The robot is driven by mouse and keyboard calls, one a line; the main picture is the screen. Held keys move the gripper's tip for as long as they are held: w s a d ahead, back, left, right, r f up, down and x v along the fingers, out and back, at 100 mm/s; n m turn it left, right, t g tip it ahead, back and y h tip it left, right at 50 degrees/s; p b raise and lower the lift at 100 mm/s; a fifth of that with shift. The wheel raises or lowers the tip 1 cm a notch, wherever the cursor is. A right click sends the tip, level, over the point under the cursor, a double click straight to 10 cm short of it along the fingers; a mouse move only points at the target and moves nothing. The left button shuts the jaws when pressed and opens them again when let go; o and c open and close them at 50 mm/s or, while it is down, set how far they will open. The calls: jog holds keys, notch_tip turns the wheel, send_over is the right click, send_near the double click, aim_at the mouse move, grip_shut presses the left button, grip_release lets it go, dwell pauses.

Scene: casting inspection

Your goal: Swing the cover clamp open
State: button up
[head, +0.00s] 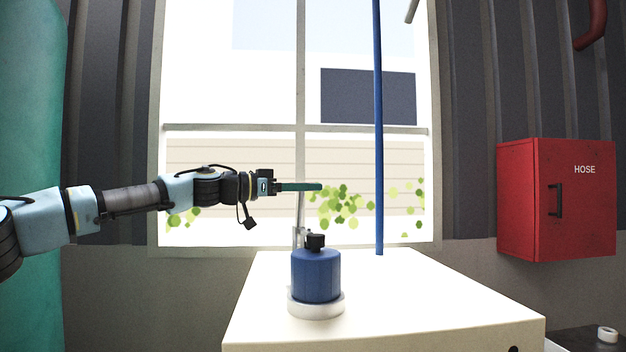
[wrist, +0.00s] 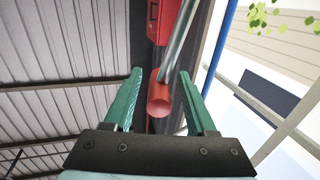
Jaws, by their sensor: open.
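The cover clamp's metal lever (head: 300,212) stands nearly upright behind a blue canister (head: 316,276) with a black knob (head: 315,241). The canister sits on a round white base (head: 316,305). In the wrist view the metal lever (wrist: 179,45) ends in a red grip (wrist: 159,98). My gripper (head: 320,187) is level at the lever's top, with its green fingers pointing right. In the wrist view my gripper (wrist: 161,74) is open, with the red grip between the fingers and gaps visible beside it. The red grip is hidden behind the fingers in the head view.
A cream bench (head: 400,295) carries the canister, with bare top to its right. A blue vertical pole (head: 378,130) rises behind the bench. A red hose cabinet (head: 530,200) hangs on the right wall. A white roll (head: 607,335) lies at the lower right.

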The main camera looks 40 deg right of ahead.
jog(key=shift+x, duration=0.95)
jog(key=shift+s, duration=0.1)
grip_shut()
dwell(0.7)
